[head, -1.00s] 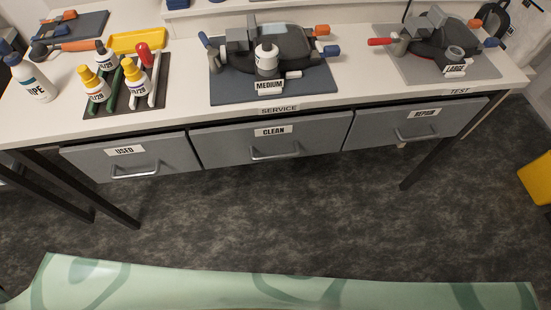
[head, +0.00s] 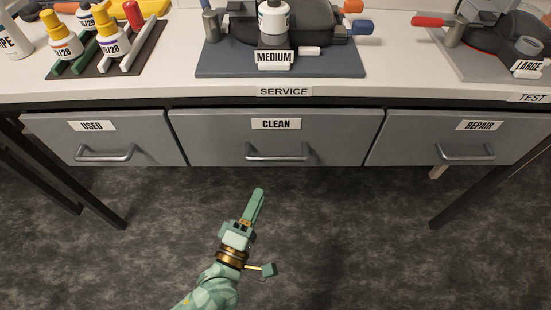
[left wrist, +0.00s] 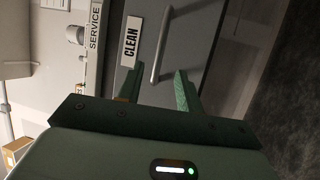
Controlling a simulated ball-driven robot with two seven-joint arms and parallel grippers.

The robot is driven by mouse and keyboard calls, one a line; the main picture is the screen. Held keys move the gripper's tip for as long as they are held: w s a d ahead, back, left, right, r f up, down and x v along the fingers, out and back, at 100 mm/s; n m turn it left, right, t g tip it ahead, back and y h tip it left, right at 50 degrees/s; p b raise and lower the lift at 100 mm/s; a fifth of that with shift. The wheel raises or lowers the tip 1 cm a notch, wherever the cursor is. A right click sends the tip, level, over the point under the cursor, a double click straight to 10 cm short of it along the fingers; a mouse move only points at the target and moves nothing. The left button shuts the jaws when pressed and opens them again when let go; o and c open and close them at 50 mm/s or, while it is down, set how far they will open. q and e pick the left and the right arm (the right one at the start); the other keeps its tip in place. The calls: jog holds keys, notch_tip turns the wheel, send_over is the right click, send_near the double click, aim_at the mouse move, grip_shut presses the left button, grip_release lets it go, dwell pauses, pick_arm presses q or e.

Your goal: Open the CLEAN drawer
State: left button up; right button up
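The CLEAN drawer (head: 212,133) is the grey middle drawer under the bench. Its front is flush with its neighbours, so it looks shut. Its bar handle (head: 277,155) is low on the front, under the CLEAN label (head: 276,124). My left gripper (head: 258,192) is below and in front of the handle, apart from it in the head view. In the left wrist view, my left gripper (left wrist: 155,76) has its two fingers spread, with the handle (left wrist: 161,45) ahead between their lines. Nothing is held. My right gripper is not in view.
The USED drawer (head: 50,141) and the REPAIR drawer (head: 400,143) flank the CLEAN drawer, both shut. Bench legs stand at left (head: 100,208) and right (head: 465,199). Bottles and device mats cover the benchtop (head: 185,50). The floor (head: 340,230) in front is clear.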

aim_at(276, 157)
pick_arm(q)
jog(key=b+x, duration=0.2)
jog(key=x, duration=0.9)
jog(key=shift+w+f, duration=0.15)
jog(key=shift+w, duration=0.05)
jog(key=shift+w+d, duration=0.1)
jog(key=shift+d, duration=0.05)
grip_shut()
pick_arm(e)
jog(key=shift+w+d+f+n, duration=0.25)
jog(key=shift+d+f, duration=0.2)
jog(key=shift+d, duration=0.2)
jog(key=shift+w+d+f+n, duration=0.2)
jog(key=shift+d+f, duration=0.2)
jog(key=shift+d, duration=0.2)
